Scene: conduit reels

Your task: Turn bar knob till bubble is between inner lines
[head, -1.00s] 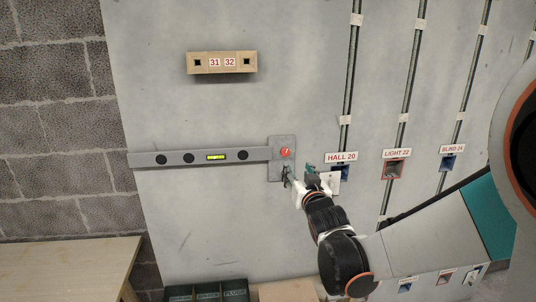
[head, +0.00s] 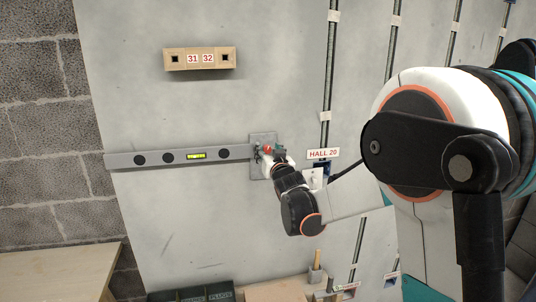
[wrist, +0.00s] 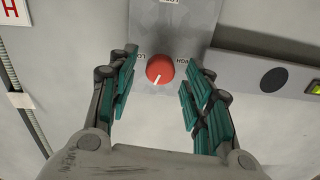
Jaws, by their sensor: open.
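The red bar knob (wrist: 160,69) sits on a grey plate (wrist: 190,25) between my open fingers in the wrist view. A white mark on it points toward my gripper. My gripper (wrist: 158,95) is open, with teal pads on both sides of the knob and gaps to it. In the head view my gripper (head: 268,152) is at the plate and partly covers the knob (head: 268,148). The grey level bar (head: 125,160) runs left from the plate. Its green vial (head: 196,156) is in the middle; the bubble and lines are too small to tell.
The HALL 20 label (head: 323,154) and a conduit are right of the plate. A wooden table (head: 60,270) stands at lower left, and dark bins (head: 190,294) are below.

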